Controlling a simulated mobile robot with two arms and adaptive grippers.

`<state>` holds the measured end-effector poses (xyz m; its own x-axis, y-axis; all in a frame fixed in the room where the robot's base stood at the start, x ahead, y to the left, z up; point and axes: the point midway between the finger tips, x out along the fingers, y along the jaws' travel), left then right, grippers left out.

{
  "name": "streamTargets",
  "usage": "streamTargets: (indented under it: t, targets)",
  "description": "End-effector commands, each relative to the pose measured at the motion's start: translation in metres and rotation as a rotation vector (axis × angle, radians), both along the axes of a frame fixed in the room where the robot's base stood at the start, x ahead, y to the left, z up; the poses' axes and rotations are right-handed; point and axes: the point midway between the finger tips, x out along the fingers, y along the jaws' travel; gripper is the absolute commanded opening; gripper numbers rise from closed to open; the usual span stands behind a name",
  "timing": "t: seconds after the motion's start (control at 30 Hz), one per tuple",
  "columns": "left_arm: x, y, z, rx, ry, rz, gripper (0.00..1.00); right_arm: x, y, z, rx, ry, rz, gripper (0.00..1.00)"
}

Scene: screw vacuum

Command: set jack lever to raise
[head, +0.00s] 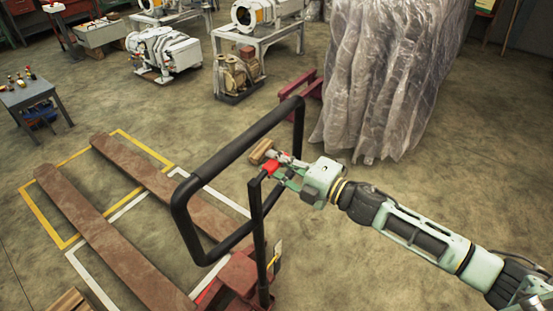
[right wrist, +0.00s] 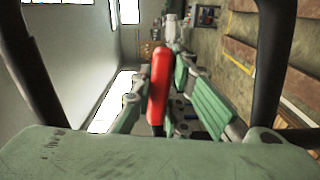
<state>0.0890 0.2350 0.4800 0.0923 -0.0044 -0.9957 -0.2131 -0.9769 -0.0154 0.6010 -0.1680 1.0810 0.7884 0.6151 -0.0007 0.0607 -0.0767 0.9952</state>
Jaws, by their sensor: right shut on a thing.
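The jack's black looped handle (head: 182,205) stands on a dark upright above the red jack body (head: 238,280). A small red lever (head: 270,168) sits at the handle, inside the loop. My right gripper (head: 283,172) reaches in from the right and is shut on the lever. In the right wrist view, the red lever (right wrist: 159,85) lies between the two green fingers of my right gripper (right wrist: 168,95), with black handle bars on both sides. The fingers partly hide the lever's base. My left gripper is not in view.
Two brown forks (head: 98,235) extend toward the upper left over yellow and white floor lines. A tall plastic-wrapped stack (head: 385,75) stands behind my right arm. Pumps (head: 237,73) and a grey table (head: 28,93) stand farther back. Floor between them is clear.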

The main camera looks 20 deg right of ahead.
Motion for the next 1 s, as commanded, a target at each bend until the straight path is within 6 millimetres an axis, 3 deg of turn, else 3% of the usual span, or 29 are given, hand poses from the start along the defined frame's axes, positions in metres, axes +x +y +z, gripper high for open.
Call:
streamTargets:
  t: [0.17, 0.47, 0.5, 0.7, 1.0]
  targets:
    - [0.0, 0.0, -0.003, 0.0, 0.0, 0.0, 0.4, 0.0, 0.001, -0.02, 0.162, 0.127, -0.001, 0.0]
    - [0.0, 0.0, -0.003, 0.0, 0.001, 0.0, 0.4, -0.001, 0.001, -0.022, 0.187, 0.147, 0.0, 0.0]
    - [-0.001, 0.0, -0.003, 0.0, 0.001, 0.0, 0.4, -0.001, 0.001, -0.023, 0.188, 0.148, 0.0, 0.17]
    - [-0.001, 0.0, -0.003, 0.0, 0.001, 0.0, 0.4, -0.001, 0.001, -0.022, 0.185, 0.145, 0.0, 0.34]
    - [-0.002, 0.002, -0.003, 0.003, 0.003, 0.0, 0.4, -0.001, 0.001, -0.021, 0.183, 0.143, 0.0, 0.34]
